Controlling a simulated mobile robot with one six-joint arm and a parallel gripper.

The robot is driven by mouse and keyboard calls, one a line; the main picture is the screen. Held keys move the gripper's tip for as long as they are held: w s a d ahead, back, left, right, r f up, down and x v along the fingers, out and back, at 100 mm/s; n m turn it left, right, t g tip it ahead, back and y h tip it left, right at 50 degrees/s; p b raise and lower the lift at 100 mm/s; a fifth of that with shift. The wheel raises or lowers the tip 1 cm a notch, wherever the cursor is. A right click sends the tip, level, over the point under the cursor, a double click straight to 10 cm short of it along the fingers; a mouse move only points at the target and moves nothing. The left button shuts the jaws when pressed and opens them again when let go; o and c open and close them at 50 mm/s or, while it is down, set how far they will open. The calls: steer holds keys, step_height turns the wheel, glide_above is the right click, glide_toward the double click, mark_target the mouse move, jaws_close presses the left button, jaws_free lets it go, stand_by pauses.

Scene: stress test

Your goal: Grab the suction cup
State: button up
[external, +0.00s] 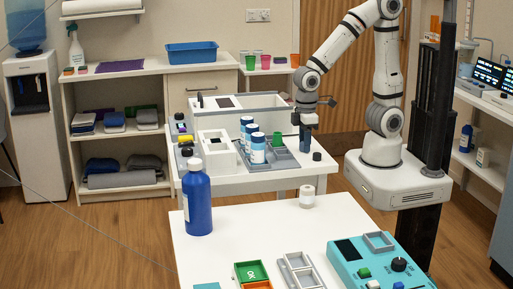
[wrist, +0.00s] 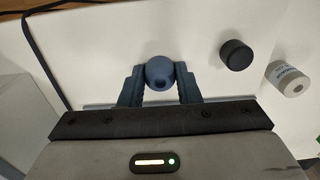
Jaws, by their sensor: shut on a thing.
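A rounded dark blue piece with a small hole (wrist: 159,71), which looks like the suction cup, sits between the two fingers of my gripper (wrist: 161,84) in the wrist view. Both fingers press on its sides, so my gripper is shut on it. In the external view my gripper (external: 305,138) points down over the right end of the white work table (external: 283,184). The piece is hard to tell from the dark fingers there. I cannot tell whether its underside touches the table.
A short black cylinder (wrist: 236,55) stands close to the right of the fingers, with a white labelled cylinder (wrist: 289,78) beyond. Blue-and-white bottles (external: 258,149) and a grey tray with a green cup (external: 277,140) stand left of my gripper. A dark cable (wrist: 40,50) runs at left.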

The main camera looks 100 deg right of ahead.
steer(key=shift+c, duration=1.4)
steer(key=shift+r, duration=0.15)
